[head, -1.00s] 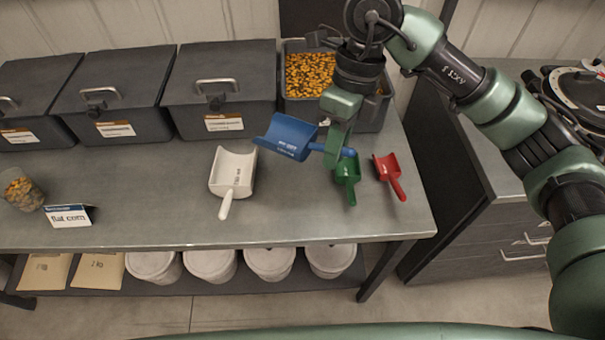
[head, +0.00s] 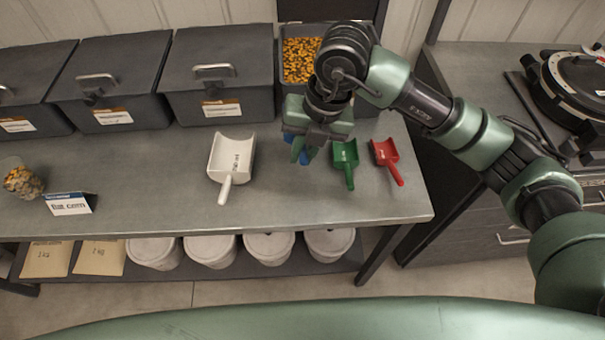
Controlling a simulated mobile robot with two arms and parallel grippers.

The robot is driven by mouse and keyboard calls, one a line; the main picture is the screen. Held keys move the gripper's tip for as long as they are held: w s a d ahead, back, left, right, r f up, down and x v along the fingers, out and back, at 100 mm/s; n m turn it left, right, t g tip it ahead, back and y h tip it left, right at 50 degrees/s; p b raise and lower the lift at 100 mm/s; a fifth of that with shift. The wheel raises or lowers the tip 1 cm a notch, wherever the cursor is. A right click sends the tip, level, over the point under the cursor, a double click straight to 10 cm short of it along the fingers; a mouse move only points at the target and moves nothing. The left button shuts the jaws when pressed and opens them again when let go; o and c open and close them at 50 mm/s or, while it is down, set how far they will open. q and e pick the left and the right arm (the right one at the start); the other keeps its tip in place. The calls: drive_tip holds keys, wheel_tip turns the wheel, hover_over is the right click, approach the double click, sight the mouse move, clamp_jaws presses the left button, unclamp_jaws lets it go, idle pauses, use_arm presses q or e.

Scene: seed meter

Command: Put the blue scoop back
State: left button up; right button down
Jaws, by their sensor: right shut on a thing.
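The blue scoop (head: 305,158) is mostly hidden under my right gripper (head: 304,154); only a little blue shows between and beside the fingers. My right gripper is shut on it, pointing down over the table, between the white scoop (head: 231,160) and the green scoop (head: 345,160). I cannot tell whether the blue scoop touches the tabletop. The red scoop (head: 386,158) lies right of the green one. My left gripper is not in view.
The grey table (head: 280,202) has free room along its front. Lidded dark bins (head: 218,80) stand along the back; an open bin of corn (head: 299,62) is behind my right arm. A jar (head: 22,180) and a label card (head: 69,204) stand at left.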

wheel_tip(320, 180, down, 11)
drive_tip(key=shift+r+p, duration=0.1)
drive_tip(key=shift+p, duration=0.8)
drive_tip(key=c, duration=1.8)
unclamp_jaws()
drive_tip(key=shift+c, duration=0.2)
drive_tip(key=o, duration=0.4)
drive_tip(key=b+v, duration=0.2)
drive_tip(key=v, duration=1)
